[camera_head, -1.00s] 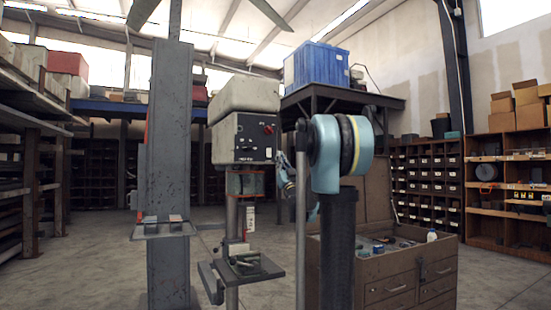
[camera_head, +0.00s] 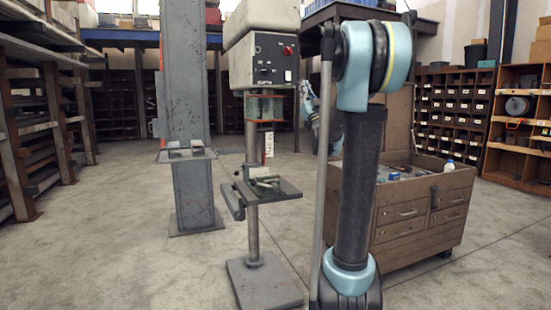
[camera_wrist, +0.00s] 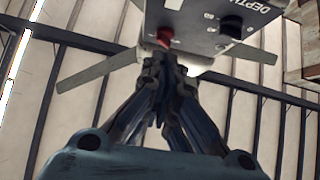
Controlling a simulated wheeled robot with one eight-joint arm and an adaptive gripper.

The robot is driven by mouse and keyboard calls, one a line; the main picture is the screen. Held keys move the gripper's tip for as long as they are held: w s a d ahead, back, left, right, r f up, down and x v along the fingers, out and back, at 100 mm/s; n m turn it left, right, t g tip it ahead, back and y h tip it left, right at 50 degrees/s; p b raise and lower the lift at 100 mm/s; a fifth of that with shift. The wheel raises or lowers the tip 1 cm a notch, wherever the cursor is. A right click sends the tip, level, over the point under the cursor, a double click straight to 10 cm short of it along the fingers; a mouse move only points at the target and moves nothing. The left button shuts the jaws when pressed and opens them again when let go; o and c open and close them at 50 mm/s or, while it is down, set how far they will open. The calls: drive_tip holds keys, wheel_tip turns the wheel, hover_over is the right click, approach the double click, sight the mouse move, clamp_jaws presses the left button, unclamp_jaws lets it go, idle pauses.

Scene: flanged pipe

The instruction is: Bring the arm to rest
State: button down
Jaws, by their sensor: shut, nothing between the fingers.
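My arm stands upright at centre right in the head view, with a teal joint (camera_head: 351,68) on top of a dark link (camera_head: 357,190). Part of the arm also shows behind it, left of the dark link, where my gripper is too hidden to make out. In the wrist view my gripper (camera_wrist: 160,62) is shut, its dark fingers meeting with nothing between them. It points up toward the roof. The drill press control box (camera_wrist: 215,25), with a red knob, shows just beyond the fingertips; whether they touch cannot be told.
The drill press (camera_head: 262,58) stands left of my arm, with its small table (camera_head: 285,190) and floor base (camera_head: 262,285). A grey column (camera_head: 188,100) is farther left. A brown tool cabinet (camera_head: 425,215) is close on the right. Shelves line both sides; open floor (camera_head: 110,240) lies front left.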

drive_tip(key=s+d+f+m+g+h, duration=0.1)
drive_tip(key=s+f+m+g+h, duration=0.2)
drive_tip(key=f, duration=0.6)
drive_tip(key=s+d+f+g+h, duration=0.1)
drive_tip(key=s+f+g+h, duration=0.3)
drive_tip(key=f, duration=0.6)
drive_tip(key=s+d+f+m+g+h, duration=0.2)
drive_tip(key=s+f+g, duration=0.35)
drive_tip(key=f, duration=0.35)
drive_tip(key=s+a+f+n+g, duration=0.1)
drive_tip(key=s+f+g, duration=0.5)
drive_tip(key=s+f, duration=0.6)
drive_tip(key=s+a+f+n+g+y, duration=0.1)
drive_tip(key=s+f+g, duration=0.4)
drive_tip(key=s+f, duration=0.7)
drive_tip(key=s+a, duration=0.1)
drive_tip(key=s, duration=0.6)
drive_tip(key=shift+a+g, duration=0.35)
